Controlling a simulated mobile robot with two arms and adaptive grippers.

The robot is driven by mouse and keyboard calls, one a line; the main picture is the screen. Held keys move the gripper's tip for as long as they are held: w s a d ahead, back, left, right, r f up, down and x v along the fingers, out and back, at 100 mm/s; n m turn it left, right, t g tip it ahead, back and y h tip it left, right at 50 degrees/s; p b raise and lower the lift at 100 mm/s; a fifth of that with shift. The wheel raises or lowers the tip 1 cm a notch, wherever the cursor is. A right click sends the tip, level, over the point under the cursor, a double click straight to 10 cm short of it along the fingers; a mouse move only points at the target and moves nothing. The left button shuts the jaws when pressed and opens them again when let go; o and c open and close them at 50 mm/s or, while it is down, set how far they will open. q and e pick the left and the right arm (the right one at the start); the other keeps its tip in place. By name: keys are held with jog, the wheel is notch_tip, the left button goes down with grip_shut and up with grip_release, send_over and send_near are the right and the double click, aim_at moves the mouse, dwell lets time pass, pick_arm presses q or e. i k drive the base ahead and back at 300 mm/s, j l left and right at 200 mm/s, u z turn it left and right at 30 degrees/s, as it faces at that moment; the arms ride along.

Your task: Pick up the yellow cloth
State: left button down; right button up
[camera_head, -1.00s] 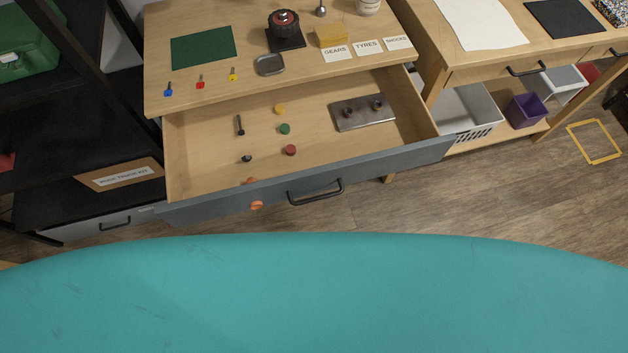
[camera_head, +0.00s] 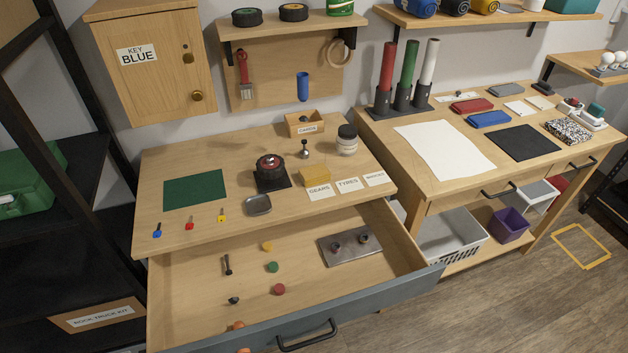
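Neither of my grippers is in view.
The drawer (camera_head: 190,300) below the bench is pulled out and holds small knobs and a metal plate (camera_head: 350,246). A small grey tray (camera_head: 258,204), a lidded jar (camera_head: 347,140) and a wooden box (camera_head: 304,123) are near the yellow item. A second bench (camera_head: 400,118) stands right.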

aim_at(317, 174)
jog(key=l+u, duration=0.2)
jog(key=l, duration=0.2)
jog(key=k+l+u, duration=0.15)
jog(key=l, duration=0.25)
jog(key=l+u, duration=0.2)
jog(key=l, duration=0.2)
jog(key=k+l+u, duration=0.2)
jog(key=l, duration=0.15)
jog(key=k+l+u, duration=0.2)
jog(key=l, duration=0.15)
jog(key=i, duration=0.1)
